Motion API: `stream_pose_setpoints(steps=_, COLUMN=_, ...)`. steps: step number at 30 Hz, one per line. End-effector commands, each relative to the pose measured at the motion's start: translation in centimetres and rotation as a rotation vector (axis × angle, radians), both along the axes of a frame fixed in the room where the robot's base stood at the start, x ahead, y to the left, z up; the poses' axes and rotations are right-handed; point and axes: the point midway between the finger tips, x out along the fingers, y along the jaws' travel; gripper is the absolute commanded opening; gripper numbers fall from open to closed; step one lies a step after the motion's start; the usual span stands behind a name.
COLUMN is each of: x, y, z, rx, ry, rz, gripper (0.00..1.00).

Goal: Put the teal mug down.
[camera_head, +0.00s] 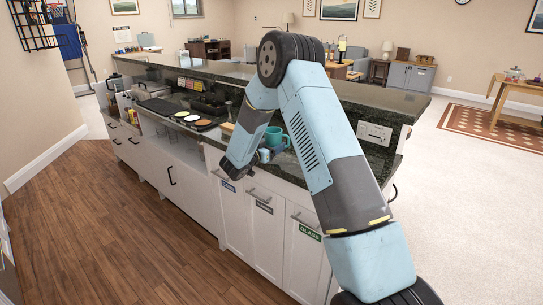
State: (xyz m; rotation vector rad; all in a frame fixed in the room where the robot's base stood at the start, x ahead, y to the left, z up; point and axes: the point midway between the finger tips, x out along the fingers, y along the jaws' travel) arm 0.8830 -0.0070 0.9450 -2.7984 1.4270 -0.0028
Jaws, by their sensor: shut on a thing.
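The teal mug (274,136) is upright over the dark lower counter (357,157), just right of my forearm. My gripper (279,149) is at the mug's near side, small and partly hidden by my own arm. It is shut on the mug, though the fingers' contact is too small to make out. I cannot tell whether the mug's base touches the counter or is a little above it. A small pale blue item (263,155) shows beside my wrist, left of the gripper.
A raised dark bar ledge (370,97) runs behind the lower counter. Counter right of the mug looks clear up to a wall outlet (374,133).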

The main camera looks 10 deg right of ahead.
Motion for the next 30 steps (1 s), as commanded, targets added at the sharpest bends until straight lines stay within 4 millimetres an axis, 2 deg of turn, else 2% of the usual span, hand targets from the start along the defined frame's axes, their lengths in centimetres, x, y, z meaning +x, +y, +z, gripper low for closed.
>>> stream_pose_setpoints(steps=5, x=-0.2, y=-0.6, z=-0.8, rx=-0.001, ry=0.001, rz=-0.001, gripper=0.24)
stream_pose_setpoints(steps=13, x=-0.3, y=-0.8, z=-4.0, rx=0.0, ry=0.0, rz=0.001, gripper=0.24)
stream_pose_setpoints(steps=23, x=-0.3, y=-0.8, z=-4.2, rx=0.0, ry=-0.001, rz=0.001, gripper=0.24)
stream_pose_setpoints(steps=24, x=-0.3, y=-0.8, z=-4.3, rx=0.0, ry=0.0, rz=0.001, gripper=0.72)
stream_pose_setpoints(steps=30, x=-0.3, y=-0.8, z=-4.3, rx=0.0, ry=0.0, rz=0.001, gripper=0.91)
